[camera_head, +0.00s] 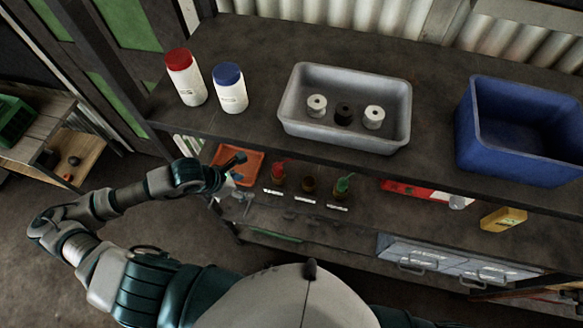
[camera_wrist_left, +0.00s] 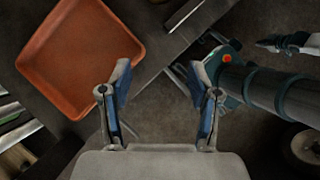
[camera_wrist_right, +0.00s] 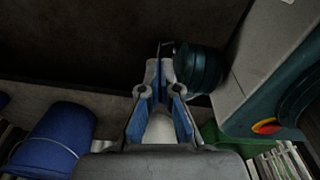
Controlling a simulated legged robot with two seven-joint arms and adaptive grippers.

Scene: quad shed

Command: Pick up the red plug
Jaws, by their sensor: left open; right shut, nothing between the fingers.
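The red plug (camera_head: 278,169) stands in the leftmost of three small holders on the lower shelf, behind a white label. A dark one (camera_head: 310,184) and a green one (camera_head: 343,184) stand to its right. My left gripper (camera_head: 236,184) is left of the red plug, at the front of the orange tray (camera_head: 238,164), apart from the plug. In the left wrist view it is open and empty (camera_wrist_left: 160,85), with the orange tray (camera_wrist_left: 80,55) at upper left; no plug shows there. My right gripper (camera_wrist_right: 160,85) is shut and empty in its wrist view, outside the head view.
The upper shelf overhangs the holders; it carries a grey tub (camera_head: 345,140), a blue bin (camera_head: 520,165) and two bottles, red-capped (camera_head: 185,80) and blue-capped (camera_head: 230,90).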

